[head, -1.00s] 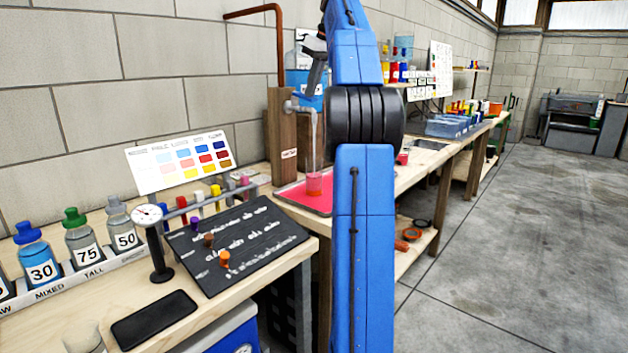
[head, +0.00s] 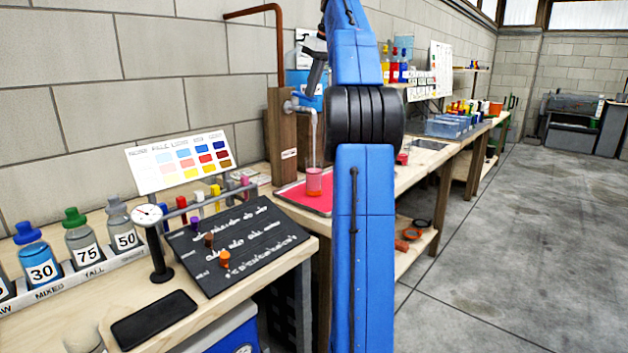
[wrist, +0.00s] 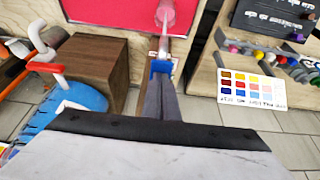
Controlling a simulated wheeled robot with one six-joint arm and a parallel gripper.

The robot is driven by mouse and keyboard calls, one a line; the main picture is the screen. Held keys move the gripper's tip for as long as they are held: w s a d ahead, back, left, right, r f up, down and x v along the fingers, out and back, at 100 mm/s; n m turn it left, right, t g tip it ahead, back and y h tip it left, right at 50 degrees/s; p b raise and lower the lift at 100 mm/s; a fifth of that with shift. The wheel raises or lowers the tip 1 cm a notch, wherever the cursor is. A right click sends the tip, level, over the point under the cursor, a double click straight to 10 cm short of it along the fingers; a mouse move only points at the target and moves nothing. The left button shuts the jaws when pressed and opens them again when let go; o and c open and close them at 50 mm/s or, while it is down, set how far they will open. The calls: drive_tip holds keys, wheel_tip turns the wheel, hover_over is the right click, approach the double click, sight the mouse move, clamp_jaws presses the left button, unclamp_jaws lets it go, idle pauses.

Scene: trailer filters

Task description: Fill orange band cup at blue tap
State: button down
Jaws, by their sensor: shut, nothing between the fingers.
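A clear cup (head: 314,182) with a reddish-orange lower part stands on the red tray (head: 292,197) in the head view. A stream of water (head: 314,140) falls into it from the tap (head: 297,107) on the wooden post. The tap's blue handle shows in the wrist view (wrist: 161,68), right at my fingertips. My gripper (wrist: 164,80) is shut and empty there; whether it touches the handle I cannot tell. In the head view my gripper (head: 316,72) is small and dark above the tap. The liquid level is too small to read.
A black board (head: 238,243) with coloured pegs, a gauge on a stand (head: 156,240) and a colour chart (head: 180,162) stand left of the tray. Numbered bottles (head: 38,260) line the left bench. A wooden block (wrist: 85,68) is near my gripper in the wrist view.

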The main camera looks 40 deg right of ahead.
drive_tip(key=shift+r, duration=0.1)
wheel_tip(320, 180, up, 2)
drive_tip(key=shift+d+r, duration=0.1)
drive_tip(key=shift+r, duration=0.55)
drive_tip(key=s+a+f, duration=0.3)
drive_tip(key=a+f, duration=0.1)
drive_tip(key=a, duration=0.5)
drive_tip(key=s+a+f+m, duration=0.1)
drive_tip(key=s+a+f, duration=0.25)
drive_tip(key=a, duration=0.65)
drive_tip(key=s+a+f, duration=0.2)
drive_tip(key=a+f, duration=0.3)
drive_tip(key=a, duration=0.4)
drive_tip(key=s+a+f, duration=0.4)
drive_tip(key=s+f, duration=0.4)
drive_tip(key=f, duration=0.2)
drive_tip(key=s+a+f, duration=0.5)
drive_tip(key=s+f, duration=0.3)
drive_tip(key=f, duration=0.3)
drive_tip(key=s+a+f, duration=0.5)
drive_tip(key=s+f, duration=0.2)
drive_tip(key=f, duration=0.3)
drive_tip(key=shift+s+f, duration=0.4)
